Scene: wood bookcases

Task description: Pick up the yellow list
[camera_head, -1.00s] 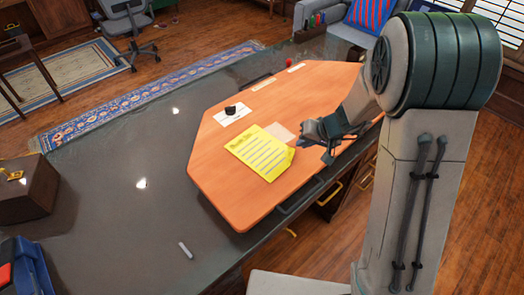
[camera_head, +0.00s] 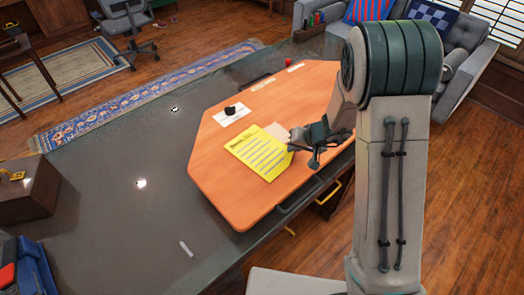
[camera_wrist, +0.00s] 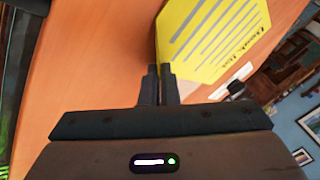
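The yellow list (camera_head: 262,153) is a sheet or pad with a dark heading and ruled lines. It lies on the orange board of the desk. My gripper (camera_head: 306,160) is just right of the list's right edge in the head view. In the wrist view, the two fingers of my gripper (camera_wrist: 160,70) are close together, with nothing seen between them. The list also shows in the wrist view (camera_wrist: 205,40), with its near edge right beside the fingertips. Whether the fingertips touch it cannot be told.
A white card (camera_head: 232,116) with a small black object (camera_head: 230,110) lies behind the list. A pale note (camera_head: 277,131) lies near its upper right. A brown box (camera_head: 25,195) stands at the desk's left. The board left of the list is clear.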

